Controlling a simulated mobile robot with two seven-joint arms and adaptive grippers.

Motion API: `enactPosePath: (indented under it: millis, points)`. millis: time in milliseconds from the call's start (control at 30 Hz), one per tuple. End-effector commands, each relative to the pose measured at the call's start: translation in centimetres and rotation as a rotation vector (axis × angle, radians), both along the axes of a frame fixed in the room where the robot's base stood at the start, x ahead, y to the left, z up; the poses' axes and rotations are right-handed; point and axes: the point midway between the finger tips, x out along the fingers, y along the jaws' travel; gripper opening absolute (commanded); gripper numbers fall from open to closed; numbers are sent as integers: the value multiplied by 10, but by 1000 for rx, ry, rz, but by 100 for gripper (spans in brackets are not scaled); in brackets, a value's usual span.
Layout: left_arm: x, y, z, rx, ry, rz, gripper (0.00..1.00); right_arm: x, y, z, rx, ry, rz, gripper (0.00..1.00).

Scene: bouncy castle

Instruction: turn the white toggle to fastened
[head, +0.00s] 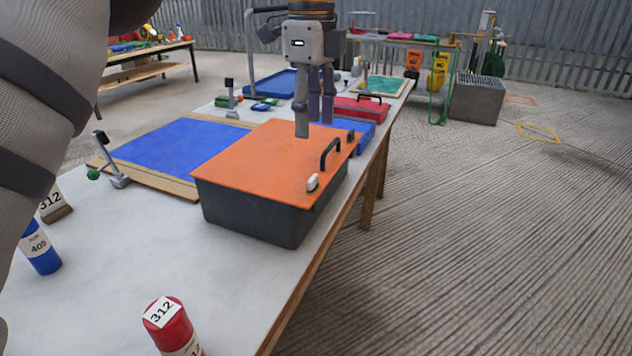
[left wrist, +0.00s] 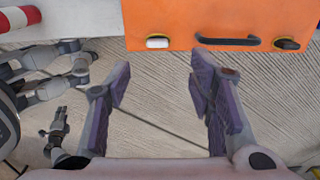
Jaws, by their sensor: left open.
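The white toggle (head: 312,182) sits at the near corner of the orange lid (head: 262,155) on a dark grey box (head: 255,217). It also shows in the left wrist view (left wrist: 157,43), lying lengthwise along the lid's edge. A black handle (head: 329,152) stands between it and a dark toggle (head: 350,135) at the lid's other corner. My left gripper (head: 314,118) points down, open and empty. In the left wrist view its fingers (left wrist: 160,82) are spread over the floor beside the lid's edge, apart from the toggle.
A blue panel (head: 180,152) and a lever (head: 110,160) lie left of the box. Blue (head: 40,250) and red (head: 172,325) cylinders stand on the near table (head: 130,270). A red box (head: 358,107) is behind. The floor to the right is open.

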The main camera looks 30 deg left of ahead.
Motion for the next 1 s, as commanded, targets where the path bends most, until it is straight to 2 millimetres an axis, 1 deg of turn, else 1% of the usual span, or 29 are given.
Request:
enactPosePath:
  millis: [67,200,300,400,533,800,867,900,967,1000]
  points:
    - [-3,-1,-15,-2,4,-4,48,2,-1,3,-2,-8,-1,40]
    - [-2,-1,-52,-1,2,-2,48,6,-1,8,-2,-23,-1,40]
    - [-2,-2,-76,-2,1,0,48,9,-1,10,-2,-31,-2,40]
    - [-2,-2,-94,-1,0,0,48,10,-1,11,-2,-36,-2,40]
    - [-2,-2,-107,-2,0,1,48,11,0,12,-1,-39,-2,40]
    - [-1,-2,-110,-2,0,2,48,11,0,12,-1,-38,-2,40]
    - [-1,-2,-110,-2,0,2,35,11,0,12,-1,-38,-2,40]
    - [-1,-2,-110,-2,0,2,26,11,0,12,-1,-39,-2,40]
    - [-1,-2,-110,-1,0,2,12,11,0,12,-1,-39,-2,40]
    - [-1,-2,-110,-1,0,2,3,11,0,12,-1,-38,-2,40]
